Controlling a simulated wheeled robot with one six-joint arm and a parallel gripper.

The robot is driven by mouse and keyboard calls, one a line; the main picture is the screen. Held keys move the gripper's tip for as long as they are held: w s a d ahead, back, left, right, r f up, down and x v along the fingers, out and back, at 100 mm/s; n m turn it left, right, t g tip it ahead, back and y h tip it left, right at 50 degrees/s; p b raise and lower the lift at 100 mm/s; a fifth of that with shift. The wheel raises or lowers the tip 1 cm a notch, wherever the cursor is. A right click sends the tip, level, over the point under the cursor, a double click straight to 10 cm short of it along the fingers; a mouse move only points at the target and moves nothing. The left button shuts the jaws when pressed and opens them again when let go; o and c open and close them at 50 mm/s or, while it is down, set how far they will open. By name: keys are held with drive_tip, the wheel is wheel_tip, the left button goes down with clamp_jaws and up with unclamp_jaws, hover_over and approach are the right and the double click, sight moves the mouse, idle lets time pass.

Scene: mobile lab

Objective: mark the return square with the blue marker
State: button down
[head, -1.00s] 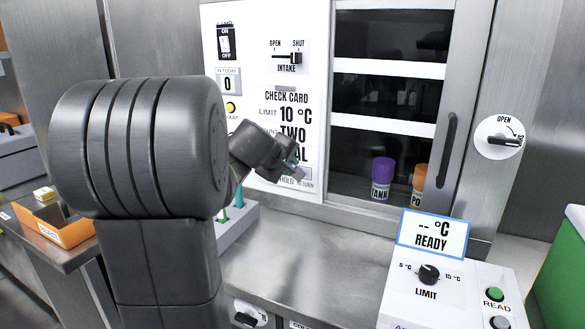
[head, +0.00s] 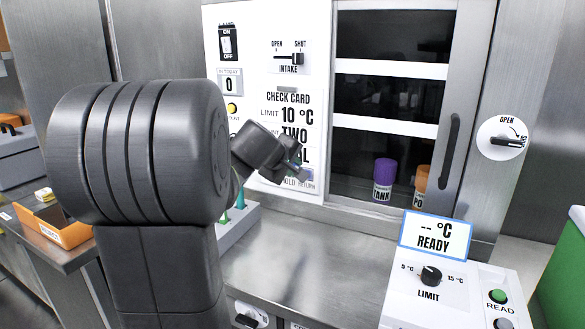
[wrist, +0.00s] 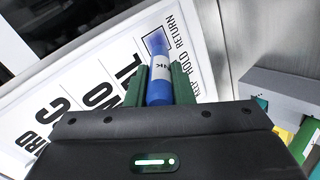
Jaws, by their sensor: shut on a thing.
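My gripper (head: 296,168) is shut on the blue marker (wrist: 160,82), a blue barrel with a white label, held between green fingers in the wrist view. The marker points away from the palm at the check card (head: 287,88), a white panel with black print that also shows in the wrist view (wrist: 90,88). Its blue end overlaps the outlined return square (wrist: 176,42), beside the word RETURN. I cannot tell whether the tip touches the card, or whether blue there is a mark or the tip. In the head view my gripper partly hides the card's lower row.
A glass-fronted cabinet with a purple-capped tank jar (head: 384,178) and an orange-capped jar (head: 421,185) stands right of the card. A reader box (head: 432,272) stands at the front right. A grey rack (head: 235,225) sits behind my arm. The steel counter (head: 310,255) between is clear.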

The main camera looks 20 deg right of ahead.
drive_tip(key=shift+w+a+b, duration=0.15)
drive_tip(key=shift+w+b, duration=0.05)
drive_tip(key=shift+b, duration=0.1)
drive_tip(key=shift+s+d, duration=0.75)
drive_tip(key=shift+s, duration=0.2)
drive_tip(key=s+a+b, duration=0.2)
drive_tip(key=s+a, duration=0.2)
drive_tip(key=shift+a, duration=0.35)
idle(0.5)
